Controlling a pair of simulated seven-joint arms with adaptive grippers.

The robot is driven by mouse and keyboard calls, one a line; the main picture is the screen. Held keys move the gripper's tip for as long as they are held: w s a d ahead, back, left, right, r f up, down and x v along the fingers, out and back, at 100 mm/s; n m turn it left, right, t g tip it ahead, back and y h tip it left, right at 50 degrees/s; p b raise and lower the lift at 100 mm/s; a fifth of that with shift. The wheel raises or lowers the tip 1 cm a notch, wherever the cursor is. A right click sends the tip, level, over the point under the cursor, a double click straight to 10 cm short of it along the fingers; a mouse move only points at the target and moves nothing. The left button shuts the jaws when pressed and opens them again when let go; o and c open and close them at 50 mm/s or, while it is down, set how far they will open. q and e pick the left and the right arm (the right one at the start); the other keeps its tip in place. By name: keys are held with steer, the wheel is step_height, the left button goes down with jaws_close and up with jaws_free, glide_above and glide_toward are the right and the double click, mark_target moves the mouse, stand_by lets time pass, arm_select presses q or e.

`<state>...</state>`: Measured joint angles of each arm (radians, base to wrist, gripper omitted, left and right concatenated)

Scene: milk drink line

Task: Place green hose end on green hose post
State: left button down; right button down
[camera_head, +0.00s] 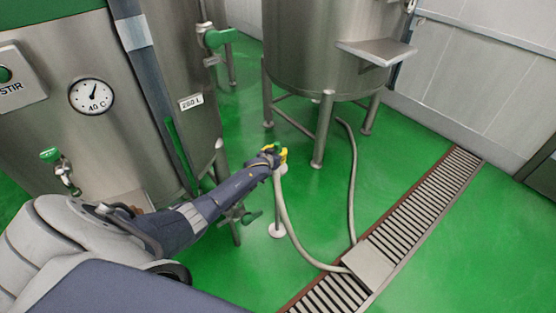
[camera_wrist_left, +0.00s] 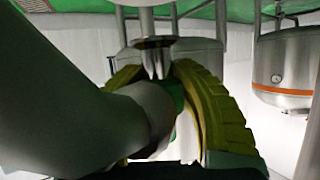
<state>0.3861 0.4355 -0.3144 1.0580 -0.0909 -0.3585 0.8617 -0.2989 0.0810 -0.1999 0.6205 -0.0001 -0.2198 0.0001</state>
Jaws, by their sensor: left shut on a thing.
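My left gripper (camera_head: 279,156) has yellow fingers and is shut on the green hose end (camera_wrist_left: 178,98), a green collar on a pale hose (camera_head: 288,222). The left wrist view shows the fingers on both sides of this end, with the thick hose (camera_wrist_left: 70,105) filling the left. The green hose post (camera_head: 277,212) is a thin metal stand on a round pale base, directly below the gripper. Its disc and pointed metal top (camera_wrist_left: 155,58) show between the fingers, close to the hose end. I cannot tell whether they touch. My right gripper is not in view.
The hose loops down to a floor drain grate (camera_head: 420,205) and back up toward a steel tank on legs (camera_head: 325,60). A large steel tank (camera_head: 150,95) with a dial and green valve handles stands left of the gripper.

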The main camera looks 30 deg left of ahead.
arm_select(q)
steer(key=shift+f, duration=2.25)
steer(key=shift+f, duration=0.15)
steer(key=c, duration=1)
jaws_free()
